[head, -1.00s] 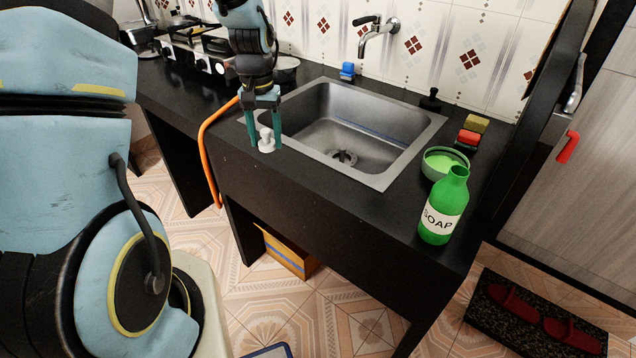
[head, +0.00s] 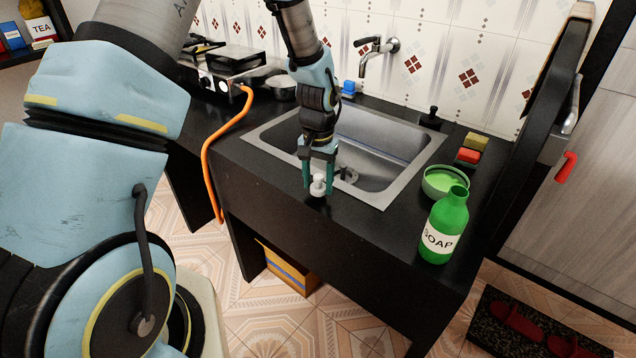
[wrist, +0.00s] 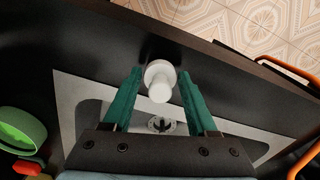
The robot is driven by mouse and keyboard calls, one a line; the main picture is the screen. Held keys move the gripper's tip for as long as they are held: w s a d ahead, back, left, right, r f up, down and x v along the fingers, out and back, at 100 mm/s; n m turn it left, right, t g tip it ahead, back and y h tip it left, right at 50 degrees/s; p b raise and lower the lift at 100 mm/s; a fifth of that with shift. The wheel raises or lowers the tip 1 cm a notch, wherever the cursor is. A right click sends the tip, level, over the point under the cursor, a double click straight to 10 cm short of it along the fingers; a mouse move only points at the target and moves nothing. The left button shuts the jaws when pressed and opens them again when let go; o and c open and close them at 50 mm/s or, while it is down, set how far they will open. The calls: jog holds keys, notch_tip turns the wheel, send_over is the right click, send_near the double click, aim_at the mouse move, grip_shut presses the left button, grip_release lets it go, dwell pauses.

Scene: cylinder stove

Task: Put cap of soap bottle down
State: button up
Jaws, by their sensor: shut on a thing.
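The white cap (head: 318,185) is between the green fingers of my gripper (head: 319,189), which is shut on it. It is over the black counter strip in front of the sink; I cannot tell whether it touches the counter. In the wrist view the cap (wrist: 160,80) shows between the fingertips of my gripper (wrist: 159,76), its narrow end toward the camera. The green soap bottle (head: 444,228) stands upright, with its neck bare, near the right front corner of the counter (head: 375,235).
The steel sink (head: 408,187) lies right behind my gripper. A green bowl (head: 431,188), a red sponge (head: 468,155) and a yellow sponge (head: 476,141) are at the right. A stove (head: 225,75) and an orange hose (head: 207,150) are at the left. The front counter between cap and bottle is clear.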

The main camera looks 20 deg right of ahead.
jog(key=shift+f, duration=0.65)
jog(key=shift+f, duration=0.2)
jog(key=o, duration=1.3)
jog(key=shift+r, duration=0.1)
